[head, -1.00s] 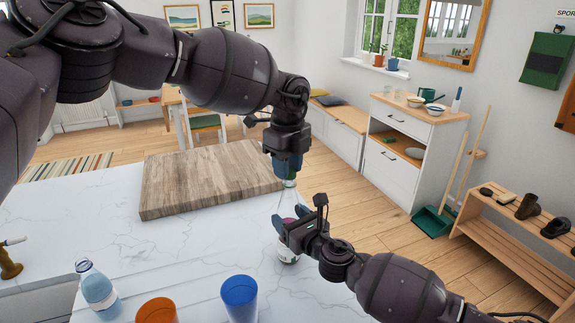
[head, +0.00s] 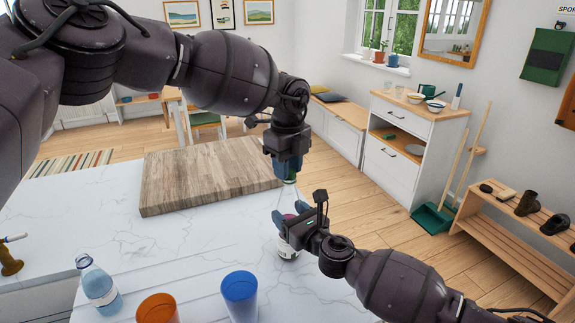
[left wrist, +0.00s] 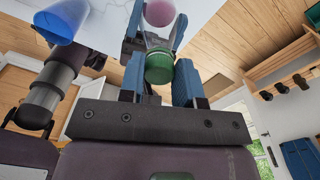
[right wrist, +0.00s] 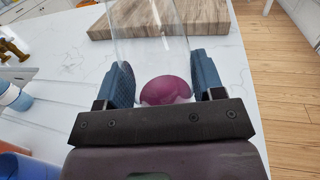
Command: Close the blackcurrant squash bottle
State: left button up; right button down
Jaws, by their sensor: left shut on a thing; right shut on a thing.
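The blackcurrant squash bottle (head: 288,246) stands upright near the right edge of the white marble counter. It is clear, with purple liquid low inside, seen in the right wrist view (right wrist: 166,90). My right gripper (head: 292,218) is shut around the bottle's body. My left gripper (head: 287,170) is above it, pointing down, shut on the green cap (left wrist: 159,67). The cap is at the bottle's neck; whether it is fully seated I cannot tell. In the head view the fingers mostly hide the cap and the bottle's middle.
A wooden board (head: 205,178) lies on the counter behind. A water bottle (head: 97,285), an orange cup (head: 158,308) and a blue cup (head: 239,296) stand at the front left. The marble between them and the board is clear.

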pick_arm(q)
jog(key=m, duration=0.6)
jog(key=shift+d, duration=0.2)
jog(key=m, duration=0.6)
jog(key=shift+d, duration=0.1)
jog(key=m, duration=0.7)
jog(key=shift+d+f+m, duration=0.1)
jog(key=shift+d+m, duration=0.05)
jog(key=shift+m, duration=0.15)
jog(key=m, duration=0.5)
jog(key=shift+s+m, duration=0.2)
jog(key=shift+m, duration=0.2)
jog(key=m, duration=0.7)
jog(key=shift+s, duration=0.15)
jog(key=m, duration=0.5)
jog(key=shift+s+m, duration=0.1)
jog(key=shift+m, duration=0.2)
jog(key=m, duration=0.6)
jog(key=shift+a+m, duration=0.25)
jog(key=shift+m, duration=0.15)
jog(key=m, duration=0.7)
jog(key=shift+a, duration=0.15)
